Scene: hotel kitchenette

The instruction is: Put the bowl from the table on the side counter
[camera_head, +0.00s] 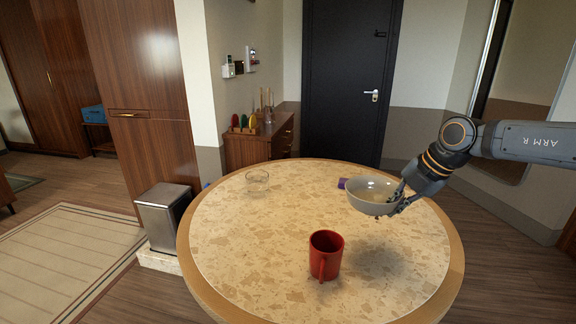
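A grey bowl (362,205) is at the right part of the round table (250,240) in the head view. It appears to be held slightly above the tabletop, roughly level. My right gripper (393,203), with its arm coming in from the right, is shut on the bowl's right rim. A brown wooden counter (240,151) stands against the wall beyond the table, with several small items on top. My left gripper is not in view.
A red mug (326,256) stands on the table in front of the bowl. A clear glass (257,182) stands at the table's back left. A small purple item (342,183) lies behind the bowl. A metal bin (163,217) stands left of the table.

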